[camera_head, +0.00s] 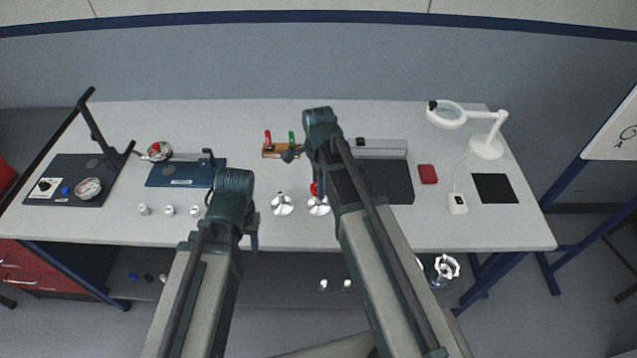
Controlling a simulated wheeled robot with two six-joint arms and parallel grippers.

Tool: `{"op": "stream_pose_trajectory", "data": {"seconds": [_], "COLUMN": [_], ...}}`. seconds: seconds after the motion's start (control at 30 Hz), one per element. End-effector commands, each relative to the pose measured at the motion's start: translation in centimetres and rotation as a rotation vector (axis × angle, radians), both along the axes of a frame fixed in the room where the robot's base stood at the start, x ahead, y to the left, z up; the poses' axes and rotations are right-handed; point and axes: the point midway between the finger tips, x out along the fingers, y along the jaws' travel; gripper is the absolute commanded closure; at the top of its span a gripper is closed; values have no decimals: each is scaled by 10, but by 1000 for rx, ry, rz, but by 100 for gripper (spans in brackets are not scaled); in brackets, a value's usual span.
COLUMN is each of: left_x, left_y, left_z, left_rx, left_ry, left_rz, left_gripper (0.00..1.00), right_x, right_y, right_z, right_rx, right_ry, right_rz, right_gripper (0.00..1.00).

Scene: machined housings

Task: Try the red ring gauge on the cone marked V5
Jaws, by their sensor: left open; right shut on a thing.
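Two silver cones on round flanges stand near the table's middle, a left cone (282,205) and a right cone (319,207). Their markings are too small to read, so I cannot tell which is V5. My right gripper (315,186), mostly hidden under its wrist, is shut on a small red thing (314,189), seemingly the red ring gauge. It shows just at the top of the right cone; I cannot tell whether they touch. My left gripper (252,238) is open and empty near the table's front edge, left of the cones.
A wooden stand (280,150) with a red-handled and a green-handled piece is behind the cones. Several small silver parts (169,210) stand at left front. A blue plate (183,174), dial gauges, a dark plate (394,184) and a magnifier lamp (486,147) surround them.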

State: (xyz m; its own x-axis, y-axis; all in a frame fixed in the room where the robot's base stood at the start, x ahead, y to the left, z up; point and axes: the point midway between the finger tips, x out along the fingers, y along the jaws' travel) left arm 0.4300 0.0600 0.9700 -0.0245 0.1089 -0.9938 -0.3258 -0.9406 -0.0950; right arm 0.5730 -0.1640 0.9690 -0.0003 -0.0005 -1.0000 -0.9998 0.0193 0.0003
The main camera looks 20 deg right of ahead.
Motion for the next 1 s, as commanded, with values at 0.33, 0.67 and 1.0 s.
{"op": "stream_pose_trajectory", "data": {"seconds": [0.33, 0.67, 1.0], "left_x": [0, 0, 0], "left_y": [0, 0, 0], "left_z": [-1, -8, -14], "left_rx": [0, 0, 0], "left_ry": [0, 0, 0], "left_rz": [0, 0, 0], "left_gripper": [50, 50, 50], "right_x": [0, 0, 0], "right_y": [0, 0, 0], "right_z": [-1, -8, -14], "right_rx": [0, 0, 0], "right_ry": [0, 0, 0], "right_rz": [0, 0, 0], "right_gripper": [100, 100, 100]}}
